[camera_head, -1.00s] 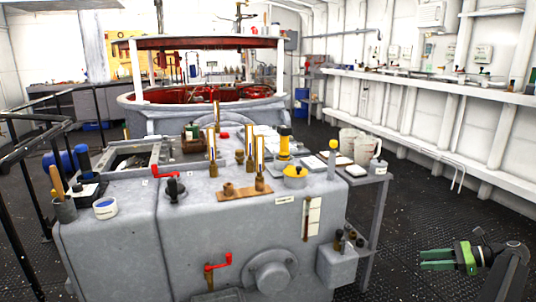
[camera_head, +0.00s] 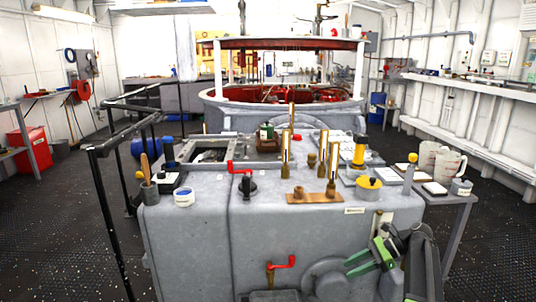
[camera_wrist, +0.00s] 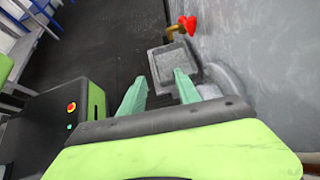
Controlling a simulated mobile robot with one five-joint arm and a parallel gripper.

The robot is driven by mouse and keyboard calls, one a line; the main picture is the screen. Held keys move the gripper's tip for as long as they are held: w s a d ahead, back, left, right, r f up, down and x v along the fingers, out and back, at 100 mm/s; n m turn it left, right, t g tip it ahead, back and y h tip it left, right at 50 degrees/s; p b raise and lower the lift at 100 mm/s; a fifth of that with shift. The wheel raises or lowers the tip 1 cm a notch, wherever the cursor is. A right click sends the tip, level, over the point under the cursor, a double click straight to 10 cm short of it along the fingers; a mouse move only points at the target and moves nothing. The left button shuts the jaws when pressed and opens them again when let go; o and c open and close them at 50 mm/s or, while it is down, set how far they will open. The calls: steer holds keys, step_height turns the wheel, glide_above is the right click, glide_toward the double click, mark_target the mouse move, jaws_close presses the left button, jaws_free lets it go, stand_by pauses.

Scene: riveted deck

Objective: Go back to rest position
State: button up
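My gripper (camera_head: 357,261) is in front of the right part of the grey machine block (camera_head: 200,235) in the head view. Its green fingers are apart and nothing is between them. In the wrist view the two pale green fingers of my gripper (camera_wrist: 160,88) also stand apart and empty. They point toward a small grey tray (camera_wrist: 174,68) and the side of the grey block, which carries a red-handled valve (camera_wrist: 183,27).
A black railing (camera_head: 115,150) runs left of the block. A side table (camera_head: 455,200) with jugs (camera_head: 440,162) stands at the right. A red cabinet (camera_head: 30,150) is at the far left. Dark floor is open on both sides.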

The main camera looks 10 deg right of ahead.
steer(key=s+a+f+n+g+h, duration=0.1)
steer(key=s+a+f+n+h, duration=0.25)
steer(key=a, duration=0.55)
steer(key=s+a+f+n+g+h+p, duration=0.1)
steer(key=s+a+f+n+h, duration=0.15)
steer(key=a+n, duration=0.45)
steer(key=s+a+f+n+g+h, duration=0.1)
steer(key=s+a+f+n+h, duration=0.15)
steer(key=a, duration=0.85)
steer(key=s+d+f+n+t+h, duration=0.1)
steer(key=d+n+t+h, duration=0.15)
steer(key=d+n, duration=0.45)
step_height(320, 180, up, 38)
steer(key=g+p, duration=0.1)
steer(key=p, duration=3.7)
